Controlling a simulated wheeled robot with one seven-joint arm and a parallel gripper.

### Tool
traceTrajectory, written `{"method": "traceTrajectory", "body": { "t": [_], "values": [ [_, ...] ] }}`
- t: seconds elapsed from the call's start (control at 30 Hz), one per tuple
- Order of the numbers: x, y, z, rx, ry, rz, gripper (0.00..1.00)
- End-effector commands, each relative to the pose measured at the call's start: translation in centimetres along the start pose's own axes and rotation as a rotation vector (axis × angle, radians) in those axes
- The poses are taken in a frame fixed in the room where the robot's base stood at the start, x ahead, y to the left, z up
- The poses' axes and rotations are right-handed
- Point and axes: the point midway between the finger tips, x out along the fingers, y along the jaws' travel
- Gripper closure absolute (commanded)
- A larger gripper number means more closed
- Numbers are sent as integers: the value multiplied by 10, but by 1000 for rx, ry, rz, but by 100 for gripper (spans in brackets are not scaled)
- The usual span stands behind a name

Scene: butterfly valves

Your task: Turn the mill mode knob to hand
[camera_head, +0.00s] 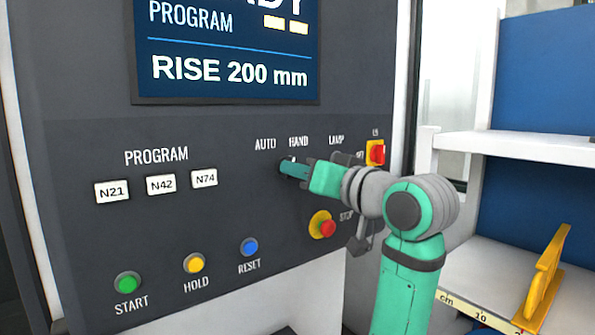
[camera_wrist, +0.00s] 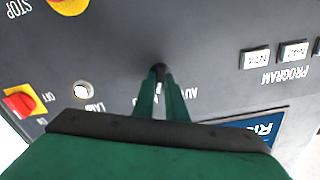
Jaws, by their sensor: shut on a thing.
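The mill mode knob (camera_head: 286,160) is a small dark knob on the grey control panel (camera_head: 225,215), below the printed labels AUTO (camera_head: 265,144) and HAND (camera_head: 298,141). My gripper (camera_head: 289,169) reaches it from the right, with its fingers shut on it. In the wrist view, the dark knob (camera_wrist: 158,70) sits between the green fingertips (camera_wrist: 159,80). The fingers hide most of the knob, so I cannot tell which label it points at. The wrist view shows the panel upside down, with the HAND label mostly covered.
Right of my gripper are a red-and-yellow switch (camera_head: 376,153) and the red STOP button (camera_head: 323,225). START (camera_head: 127,283), HOLD (camera_head: 194,263) and RESET (camera_head: 250,247) buttons are lower left. A screen (camera_head: 228,50) reads RISE 200 mm. A yellow bracket (camera_head: 543,280) stands on a bench at right.

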Motion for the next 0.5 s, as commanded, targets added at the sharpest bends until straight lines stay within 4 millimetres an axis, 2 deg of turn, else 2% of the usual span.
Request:
{"method": "traceTrajectory", "body": {
  "t": [0.2, 0.5],
  "values": [
    [0, 0, 0, 117, 0, 1, 100],
    [0, 1, 0, 189, 1, 1, 100]
  ]
}}
